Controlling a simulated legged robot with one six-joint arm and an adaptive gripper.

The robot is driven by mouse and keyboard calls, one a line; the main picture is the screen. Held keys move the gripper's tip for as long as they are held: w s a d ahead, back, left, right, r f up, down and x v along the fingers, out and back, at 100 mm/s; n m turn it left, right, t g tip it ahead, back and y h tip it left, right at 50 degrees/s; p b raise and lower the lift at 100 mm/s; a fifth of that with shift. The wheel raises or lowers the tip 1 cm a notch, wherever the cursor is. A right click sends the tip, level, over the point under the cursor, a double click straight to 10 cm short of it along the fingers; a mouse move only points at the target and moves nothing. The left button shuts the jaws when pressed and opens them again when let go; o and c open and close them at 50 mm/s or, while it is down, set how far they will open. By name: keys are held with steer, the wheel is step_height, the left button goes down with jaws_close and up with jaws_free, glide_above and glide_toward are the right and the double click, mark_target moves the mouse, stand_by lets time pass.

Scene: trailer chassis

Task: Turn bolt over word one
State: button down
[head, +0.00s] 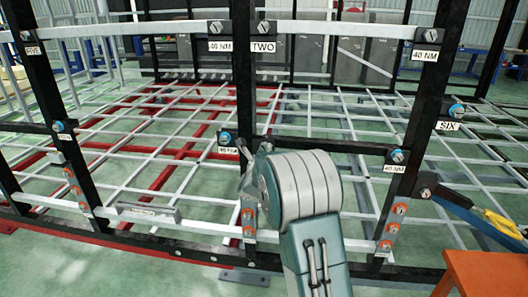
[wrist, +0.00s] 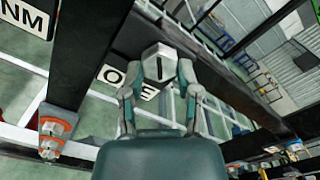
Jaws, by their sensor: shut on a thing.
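In the wrist view, my gripper (wrist: 160,78) has its two fingers on either side of a grey hexagonal bolt head (wrist: 157,62) with a dark line on its face. It is shut on this bolt. A white label (wrist: 147,92) lies just below the bolt; an O and an E show, and the letter between them is hidden by the bolt and gripper. In the head view, my gripper (head: 258,158) is at the black upright in the middle, partly behind my grey arm, and it hides the bolt and its label there.
Black uprights (head: 243,80) and white bars form the chassis frame. Other bolts sit nearby: one with a blue washer (head: 225,138) at left, one by SIX (head: 457,109). Orange-washered bolts (head: 248,214) line the uprights. An orange block (head: 487,272) stands at lower right.

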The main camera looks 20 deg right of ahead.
steer(key=n, duration=1.1)
steer(key=shift+r, duration=0.1)
steer(key=n, duration=0.9)
steer(key=shift+a+r+n, duration=0.1)
steer(key=shift+n, duration=0.3)
steer(key=n, duration=0.4)
steer(key=shift+w+r+n, duration=0.1)
steer(key=shift+n, duration=0.2)
steer(key=n, duration=0.4)
steer(key=shift+a+n, duration=0.15)
steer(key=shift+n, duration=0.15)
steer(key=n, duration=0.4)
steer(key=shift+w, duration=0.1)
steer(key=shift+n, duration=1.8)
steer(key=shift+a+n, duration=0.1)
steer(key=shift+n, duration=0.2)
